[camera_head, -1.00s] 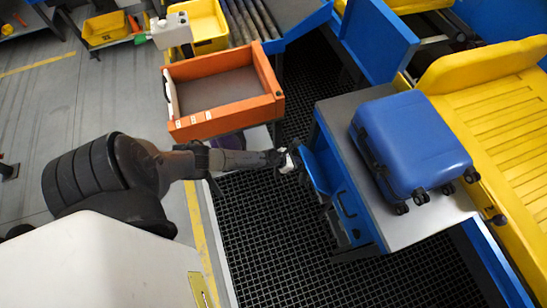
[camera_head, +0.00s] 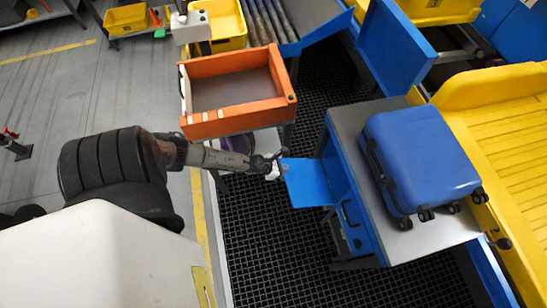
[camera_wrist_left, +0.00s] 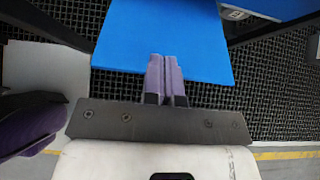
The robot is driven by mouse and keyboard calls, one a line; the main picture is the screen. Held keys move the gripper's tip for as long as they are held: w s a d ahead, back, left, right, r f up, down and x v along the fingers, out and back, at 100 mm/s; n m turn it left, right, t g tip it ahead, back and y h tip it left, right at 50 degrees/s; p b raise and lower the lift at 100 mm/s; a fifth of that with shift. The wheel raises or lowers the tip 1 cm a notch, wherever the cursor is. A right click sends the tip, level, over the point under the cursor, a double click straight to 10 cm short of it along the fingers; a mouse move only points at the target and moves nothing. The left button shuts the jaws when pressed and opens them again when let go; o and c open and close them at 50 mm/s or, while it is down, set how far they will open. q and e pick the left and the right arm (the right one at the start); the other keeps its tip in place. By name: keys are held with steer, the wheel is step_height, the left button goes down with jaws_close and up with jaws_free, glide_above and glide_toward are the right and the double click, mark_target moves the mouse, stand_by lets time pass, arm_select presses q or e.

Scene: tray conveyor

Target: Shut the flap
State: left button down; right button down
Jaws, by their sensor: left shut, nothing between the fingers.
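The blue flap (camera_head: 308,183) sticks out to the left from the side of the blue cabinet (camera_head: 352,200), with its broad face showing. It stands open. My left gripper (camera_head: 277,165) is at the flap's outer left edge. In the left wrist view the flap (camera_wrist_left: 165,32) fills the top middle, and my left gripper's closed fingers (camera_wrist_left: 166,80) overlap its near edge. Nothing is held between them. I cannot tell if they touch the flap. My right gripper is not in view.
A blue suitcase (camera_head: 420,155) lies on the cabinet's grey top. An orange tray (camera_head: 235,120) stands left of the flap, close above my left forearm. Black grating (camera_head: 275,250) covers the floor below. A yellow chute (camera_head: 510,140) is at the right.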

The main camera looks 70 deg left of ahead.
arm_select(q)
steer(key=shift+s+f+v, duration=0.1)
steer(key=shift+f+v, duration=0.05)
steer(key=shift+v, duration=0.6)
steer(key=shift+s+f+v, duration=0.1)
steer(key=shift+s+v, duration=0.05)
steer(key=shift+v, duration=0.6)
steer(key=shift+s+f+v, duration=0.1)
steer(key=shift+f+v, duration=0.05)
steer(key=shift+v, duration=0.65)
